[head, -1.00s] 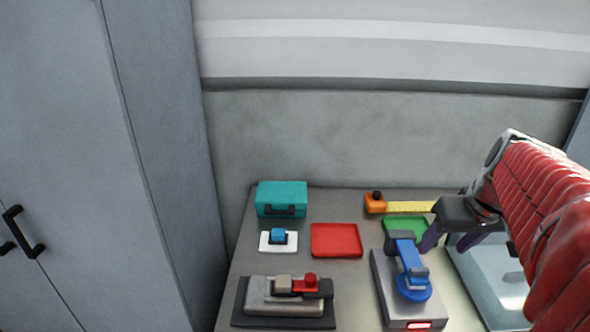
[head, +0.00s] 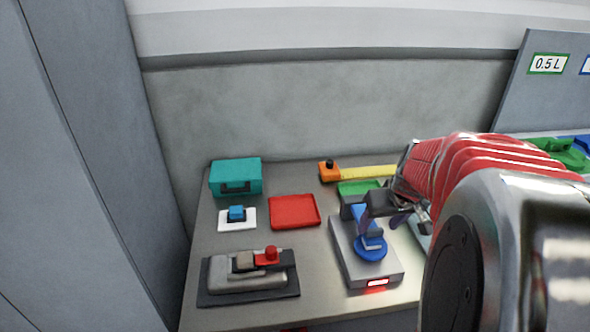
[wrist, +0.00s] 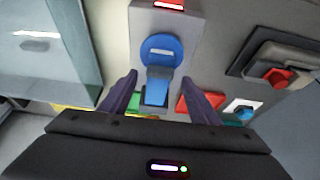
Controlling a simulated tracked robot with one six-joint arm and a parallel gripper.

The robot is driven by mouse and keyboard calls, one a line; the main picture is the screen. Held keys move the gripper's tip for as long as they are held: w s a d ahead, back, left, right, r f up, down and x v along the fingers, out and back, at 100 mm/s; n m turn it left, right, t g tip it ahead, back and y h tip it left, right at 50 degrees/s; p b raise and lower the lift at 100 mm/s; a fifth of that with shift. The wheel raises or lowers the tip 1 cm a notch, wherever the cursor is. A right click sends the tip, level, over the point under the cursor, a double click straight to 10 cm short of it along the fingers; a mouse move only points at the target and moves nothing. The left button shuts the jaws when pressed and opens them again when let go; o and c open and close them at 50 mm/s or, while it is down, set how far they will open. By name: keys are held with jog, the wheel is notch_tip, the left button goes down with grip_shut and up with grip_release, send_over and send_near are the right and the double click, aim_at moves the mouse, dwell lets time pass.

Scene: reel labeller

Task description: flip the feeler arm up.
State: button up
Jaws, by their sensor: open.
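The reel labeller has a grey base (head: 385,272) with a lit red panel at its front end. Its blue feeler arm (head: 360,222) lies low along the base, with a round blue disc (head: 371,249) at its front end. The disc (wrist: 163,50) and arm (wrist: 155,93) also show in the wrist view. My gripper (wrist: 160,79) is open and empty, its two purple fingers on either side of the blue arm in that view. In the head view my gripper (head: 396,214) is over the labeller's back right and hides part of it. Contact cannot be told.
A red tray (head: 294,212), a white plate with a blue block (head: 236,214) and a teal case (head: 236,177) stand to the left. A grey device with a red knob (head: 270,253) is at front left. A yellow ruler (head: 370,172) and green tray (head: 352,188) lie behind.

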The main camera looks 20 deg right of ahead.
jog(key=shift+x, duration=1.3)
grip_shut()
jog(key=shift+a, duration=0.15)
